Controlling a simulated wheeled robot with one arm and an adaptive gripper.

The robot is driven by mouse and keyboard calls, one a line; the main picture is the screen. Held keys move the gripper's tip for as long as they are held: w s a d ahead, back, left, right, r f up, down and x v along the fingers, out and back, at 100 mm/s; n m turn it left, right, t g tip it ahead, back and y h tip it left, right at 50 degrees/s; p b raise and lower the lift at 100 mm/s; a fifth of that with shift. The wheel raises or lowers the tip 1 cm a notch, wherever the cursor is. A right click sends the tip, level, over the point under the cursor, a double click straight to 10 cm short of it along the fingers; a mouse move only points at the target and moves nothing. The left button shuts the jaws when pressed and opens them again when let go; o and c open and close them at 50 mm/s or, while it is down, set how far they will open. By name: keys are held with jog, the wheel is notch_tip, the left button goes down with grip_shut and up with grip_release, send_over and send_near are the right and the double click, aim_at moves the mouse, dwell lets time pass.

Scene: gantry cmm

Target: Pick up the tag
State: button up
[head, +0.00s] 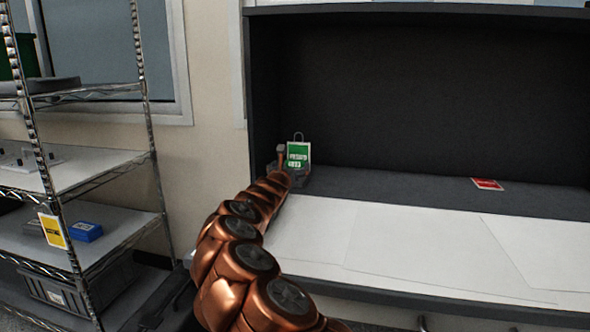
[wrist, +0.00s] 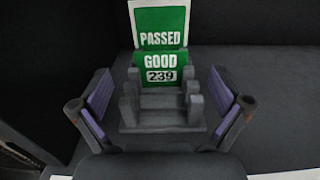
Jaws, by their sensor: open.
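A green and white tag (head: 298,150) stands upright at the left end of the dark shelf, with a thin loop above it. In the wrist view the tag (wrist: 160,14) reads PASSED, and its top is cut off by the frame. In front of its lower part is a green face (wrist: 162,60) reading GOOD 239, set in a dark slotted holder (wrist: 160,126). I cannot tell whether both green faces are one piece. My gripper (wrist: 160,95) is open, its purple-padded fingers to the left and right of the holder, with nothing gripped. In the head view my arm partly hides the holder.
A red tag (head: 487,184) lies flat further right on the shelf. White sheets (head: 400,245) cover the front surface. A wire rack (head: 75,165) at the left carries a yellow tag (head: 53,231) and a blue box (head: 86,232). A dark side wall (head: 248,90) stands close left of the holder.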

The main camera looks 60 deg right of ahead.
aim_at(294, 161)
jog(key=shift+w+d, duration=0.1)
jog(key=shift+d, duration=0.3)
jog(key=shift+x, duration=1.3)
jog(key=shift+p+x, duration=0.3)
jog(key=shift+x, duration=1)
jog(key=c, duration=0.9)
notch_tip(294, 161, up, 10)
jog(key=p, duration=0.4)
